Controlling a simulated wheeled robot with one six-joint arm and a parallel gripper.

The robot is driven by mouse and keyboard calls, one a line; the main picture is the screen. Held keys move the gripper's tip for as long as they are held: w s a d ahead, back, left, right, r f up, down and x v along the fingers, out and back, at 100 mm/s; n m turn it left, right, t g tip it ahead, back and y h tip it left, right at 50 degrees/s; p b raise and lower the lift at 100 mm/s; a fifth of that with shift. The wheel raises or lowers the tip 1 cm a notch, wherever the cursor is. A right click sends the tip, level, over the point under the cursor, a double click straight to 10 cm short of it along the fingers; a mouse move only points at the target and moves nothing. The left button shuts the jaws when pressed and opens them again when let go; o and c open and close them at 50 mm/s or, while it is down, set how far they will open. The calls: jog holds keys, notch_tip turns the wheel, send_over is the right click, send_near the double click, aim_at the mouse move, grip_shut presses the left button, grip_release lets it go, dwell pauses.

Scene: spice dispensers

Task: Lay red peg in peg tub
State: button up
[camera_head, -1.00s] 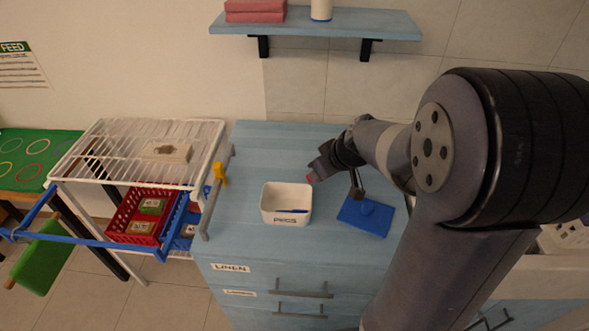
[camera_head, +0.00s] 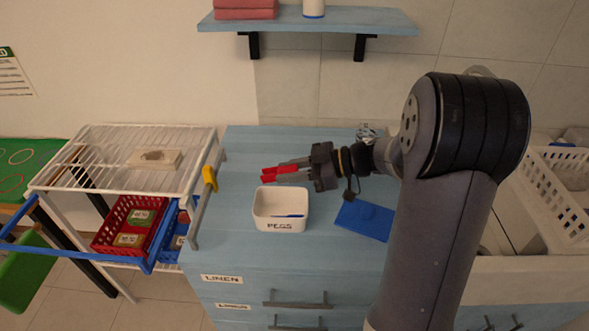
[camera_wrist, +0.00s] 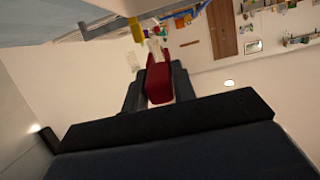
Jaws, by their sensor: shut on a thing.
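My gripper (camera_head: 284,172) is shut on the red peg (camera_head: 270,177) and holds it up, pointing left. In the head view the peg shows as two red strips at the fingertips. In the wrist view the red peg (camera_wrist: 158,80) sits between the two dark fingers. The peg tub (camera_head: 281,225) is a white open box marked PEGS on the blue cabinet top. A blue peg lies inside it (camera_head: 291,216). My gripper is above the cabinet, beyond the tub's back rim in the picture, apart from it.
A flat blue thing (camera_head: 363,221) lies right of the tub. A white wire rack (camera_head: 120,165) with a red basket (camera_head: 112,237) stands at the left. A yellow clip (camera_head: 209,178) is on a rail at the cabinet's left edge. A wall shelf (camera_head: 310,22) is above.

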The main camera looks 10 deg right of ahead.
aim_at(290, 165)
jog(key=shift+w+d+r+y, duration=0.1)
jog(key=shift+w+r+y, duration=0.3)
jog(key=shift+y, duration=0.1)
jog(key=shift+f, duration=2.9)
jog(key=o, duration=0.8)
jog(key=shift+o, duration=0.2)
jog(key=shift+r, duration=0.1)
notch_tip(290, 165, up, 10)
jog(key=shift+f+b, duration=0.1)
jog(key=shift+b, duration=0.55)
notch_tip(290, 165, down, 10)
jog(key=shift+s+r+p, duration=0.1)
jog(key=shift+p, duration=0.75)
jog(key=shift+r+b, duration=0.3)
jog(key=shift+r, duration=1.7)
